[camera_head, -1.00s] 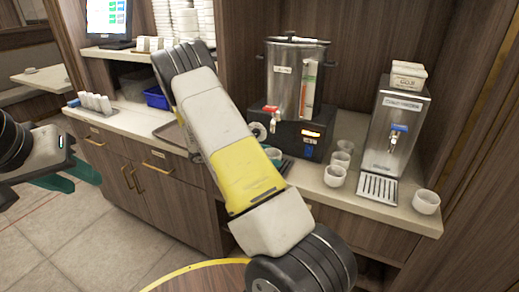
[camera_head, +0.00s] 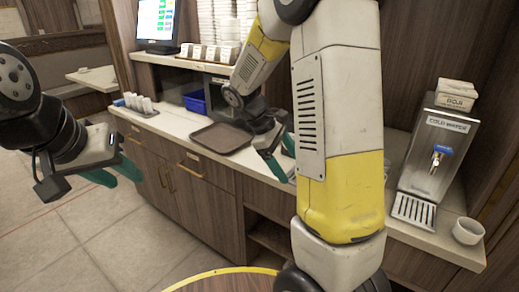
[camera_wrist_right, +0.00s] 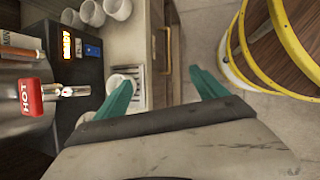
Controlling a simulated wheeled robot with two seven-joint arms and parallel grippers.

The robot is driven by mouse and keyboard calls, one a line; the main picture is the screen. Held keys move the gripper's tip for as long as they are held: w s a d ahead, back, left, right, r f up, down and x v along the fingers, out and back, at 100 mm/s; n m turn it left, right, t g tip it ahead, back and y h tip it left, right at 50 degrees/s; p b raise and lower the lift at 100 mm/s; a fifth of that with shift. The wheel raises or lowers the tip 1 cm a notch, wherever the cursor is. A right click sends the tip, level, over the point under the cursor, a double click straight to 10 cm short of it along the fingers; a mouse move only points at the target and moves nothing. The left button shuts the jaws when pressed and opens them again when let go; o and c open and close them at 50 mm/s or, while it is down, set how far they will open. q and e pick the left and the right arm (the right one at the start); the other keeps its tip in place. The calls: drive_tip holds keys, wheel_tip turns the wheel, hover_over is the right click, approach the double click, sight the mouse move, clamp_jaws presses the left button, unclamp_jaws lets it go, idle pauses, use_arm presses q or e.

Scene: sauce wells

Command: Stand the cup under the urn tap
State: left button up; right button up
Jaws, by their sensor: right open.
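The urn is hidden behind my right arm in the head view. In the right wrist view its red tap handle marked HOT (camera_wrist_right: 30,97) and metal spout (camera_wrist_right: 74,91) show at the left. A white cup (camera_wrist_right: 116,80) stands on or at a slatted drip tray (camera_wrist_right: 137,72), partly behind one finger; I cannot tell whether it is directly below the spout. My right gripper (camera_head: 281,157) is open over the counter's front edge, its fingers also in the right wrist view (camera_wrist_right: 160,82), with nothing between the tips. My left gripper (camera_head: 115,174) is open and empty, away from the counter.
Several white cups, one of them here (camera_wrist_right: 90,13), stand beside the urn's black base (camera_wrist_right: 78,55). A cold water dispenser (camera_head: 436,160) and a cup (camera_head: 467,231) are at the right. A brown tray (camera_head: 221,138) lies on the counter.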

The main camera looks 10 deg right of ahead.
drive_tip(key=s+a+r+m+t+y, duration=0.7)
drive_tip(key=s+a+r+m+y, duration=0.1)
drive_tip(key=s+r, duration=0.5)
drive_tip(key=shift+s+a+m+t, duration=0.4)
drive_tip(key=shift+s+a+m, duration=0.1)
drive_tip(key=shift+s+a, duration=0.3)
drive_tip(key=shift+d, duration=0.1)
